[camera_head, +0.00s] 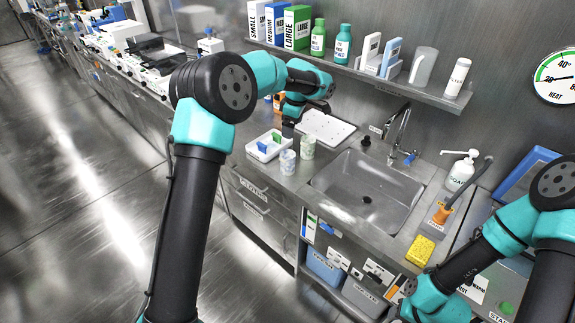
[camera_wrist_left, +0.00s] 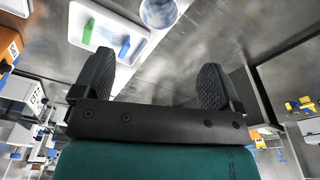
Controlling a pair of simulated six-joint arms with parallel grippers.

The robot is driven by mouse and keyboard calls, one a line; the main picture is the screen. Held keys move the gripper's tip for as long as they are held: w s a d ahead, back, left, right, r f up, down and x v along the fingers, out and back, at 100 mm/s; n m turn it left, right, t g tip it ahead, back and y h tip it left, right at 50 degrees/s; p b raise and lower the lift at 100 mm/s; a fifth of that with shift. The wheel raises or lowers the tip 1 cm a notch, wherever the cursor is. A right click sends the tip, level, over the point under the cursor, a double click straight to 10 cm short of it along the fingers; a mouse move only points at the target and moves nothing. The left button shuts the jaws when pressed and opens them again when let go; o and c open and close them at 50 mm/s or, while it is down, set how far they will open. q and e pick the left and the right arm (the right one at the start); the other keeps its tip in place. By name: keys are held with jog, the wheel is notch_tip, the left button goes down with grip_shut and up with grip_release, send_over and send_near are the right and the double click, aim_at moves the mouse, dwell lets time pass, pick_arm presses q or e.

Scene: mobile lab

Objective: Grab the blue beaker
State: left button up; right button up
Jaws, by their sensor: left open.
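Two small clear beakers stand side by side on the counter in the head view. The front-left one looks blue-tinted, the blue beaker (camera_head: 287,162); the other looks greenish (camera_head: 308,147). My left gripper (camera_head: 289,130) is just behind them, pointing down near the white tray. In the left wrist view its two fingers (camera_wrist_left: 157,75) are spread apart with nothing between them. One bluish beaker (camera_wrist_left: 158,12) shows at the top edge there, cut off and beyond the fingertips. My right arm is at the lower right of the head view; its fingers do not show.
A white tray (camera_head: 253,152) holding a blue and a green piece lies left of the beakers. A sink (camera_head: 345,195) with a tap (camera_head: 400,125) is to the right. A yellow sponge (camera_head: 420,251) and soap bottle (camera_head: 461,172) lie farther right. A shelf (camera_head: 350,72) runs above.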

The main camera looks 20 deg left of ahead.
pick_arm(q)
send_over(288, 156)
jog(key=s+d, duration=0.1)
jog(key=s, duration=0.2)
notch_tip(288, 156, down, 10)
jog(key=shift+w+r, duration=0.15)
jog(key=shift+w, duration=0.05)
jog(key=shift+d, duration=0.1)
jog(key=shift+a+f, duration=0.15)
jog(key=shift+f, duration=1.15)
jog(key=shift+a+f, duration=0.1)
jog(key=shift+f, duration=1.2)
jog(key=shift+c, duration=0.4)
jog(key=c, duration=0.9)
